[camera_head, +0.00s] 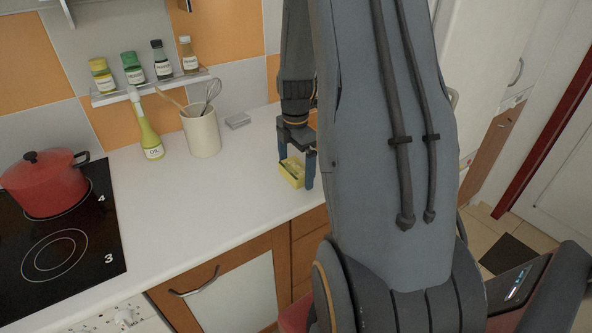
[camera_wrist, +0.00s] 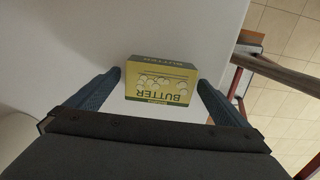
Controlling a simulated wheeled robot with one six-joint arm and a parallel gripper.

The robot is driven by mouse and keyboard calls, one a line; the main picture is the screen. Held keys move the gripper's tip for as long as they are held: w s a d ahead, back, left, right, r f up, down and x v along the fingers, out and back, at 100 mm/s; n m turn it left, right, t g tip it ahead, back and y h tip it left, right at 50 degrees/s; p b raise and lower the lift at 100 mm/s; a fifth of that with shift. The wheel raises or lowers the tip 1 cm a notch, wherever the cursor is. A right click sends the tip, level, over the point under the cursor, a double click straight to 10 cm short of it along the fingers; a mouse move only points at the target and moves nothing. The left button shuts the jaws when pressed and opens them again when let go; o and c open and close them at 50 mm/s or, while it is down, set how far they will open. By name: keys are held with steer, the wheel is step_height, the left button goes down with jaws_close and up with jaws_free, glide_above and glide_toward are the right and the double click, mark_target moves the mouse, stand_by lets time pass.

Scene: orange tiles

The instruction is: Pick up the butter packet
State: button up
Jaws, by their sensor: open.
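The butter packet (camera_head: 292,171) is a small yellow box with a dark green band. It sits on the white countertop near its right end. In the wrist view the butter packet (camera_wrist: 161,82) shows its printed face, upside down, between the two fingers. My gripper (camera_head: 297,169) is over the packet, pointing down, with one finger on each side. In the wrist view my gripper (camera_wrist: 160,84) is open, and a gap shows between the packet and each fingertip. My arm hides part of the counter behind and to the right.
A red pot (camera_head: 44,184) is on the black hob (camera_head: 66,258). A spice shelf (camera_head: 150,87) is on the wall. Counter left of the packet is clear.

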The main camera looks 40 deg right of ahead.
steer(key=shift+f, duration=0.1)
steer(key=c, duration=1.1)
steer(key=shift+c, duration=1)
steer(key=shift+c, duration=0.2)
